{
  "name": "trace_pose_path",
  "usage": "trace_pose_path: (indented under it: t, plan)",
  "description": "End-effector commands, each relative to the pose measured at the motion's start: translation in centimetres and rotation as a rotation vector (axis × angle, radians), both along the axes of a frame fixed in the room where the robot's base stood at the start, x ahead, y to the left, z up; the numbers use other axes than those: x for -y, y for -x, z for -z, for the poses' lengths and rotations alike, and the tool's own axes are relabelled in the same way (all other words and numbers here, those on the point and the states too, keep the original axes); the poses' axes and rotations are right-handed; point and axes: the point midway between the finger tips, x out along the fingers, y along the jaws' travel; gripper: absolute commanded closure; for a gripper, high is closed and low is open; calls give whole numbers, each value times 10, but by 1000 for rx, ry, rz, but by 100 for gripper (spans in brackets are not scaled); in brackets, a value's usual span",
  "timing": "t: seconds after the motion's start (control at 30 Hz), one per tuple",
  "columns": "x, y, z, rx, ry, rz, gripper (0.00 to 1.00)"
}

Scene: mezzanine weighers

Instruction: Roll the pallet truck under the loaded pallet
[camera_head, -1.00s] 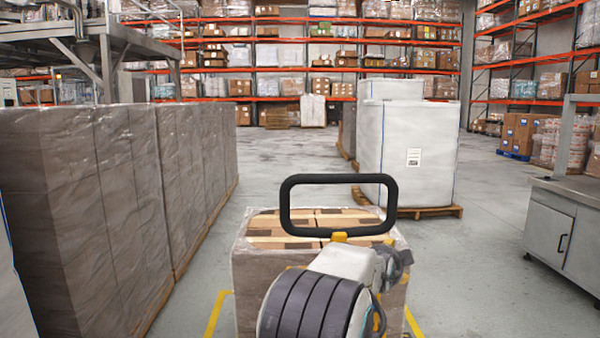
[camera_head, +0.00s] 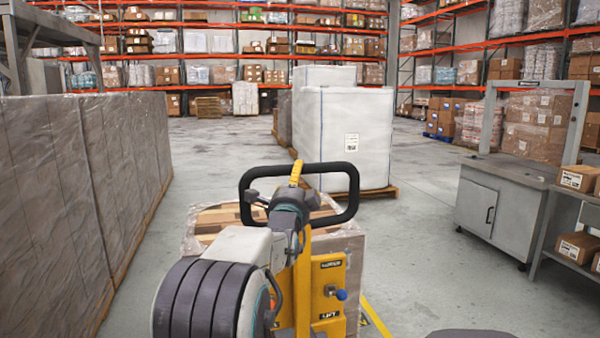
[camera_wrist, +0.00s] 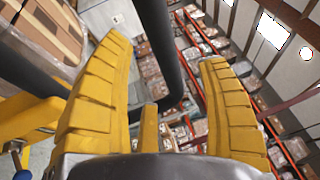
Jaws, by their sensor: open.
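The pallet truck's yellow mast (camera_head: 322,285), with a lift label and a blue-tipped knob, stands in front of me under a black loop handle (camera_head: 350,206). The loaded pallet's wrapped boxes (camera_head: 225,217) stand just beyond it; the truck and my arm hide the load's base. My gripper (camera_head: 297,168) is at the handle's top bar. In the wrist view, my gripper (camera_wrist: 164,50) has its yellow fingers wide apart, with the black bar (camera_wrist: 163,35) running between them and a gap on either side. The truck's forks are out of sight.
A long wrapped stack (camera_head: 85,185) walls the left. A tall white wrapped load (camera_head: 345,140) on a wooden pallet stands behind the load. A grey cabinet bench (camera_head: 490,215) and box shelf stand right.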

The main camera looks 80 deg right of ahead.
Motion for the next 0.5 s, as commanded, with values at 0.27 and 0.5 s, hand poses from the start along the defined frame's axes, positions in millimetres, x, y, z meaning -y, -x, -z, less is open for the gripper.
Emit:
trace_pose_path:
  t: [0.27,0.5]
  plan:
    - [30,0,-6,3,-1,-1,32]
    - [53,1,-10,3,-3,-1,32]
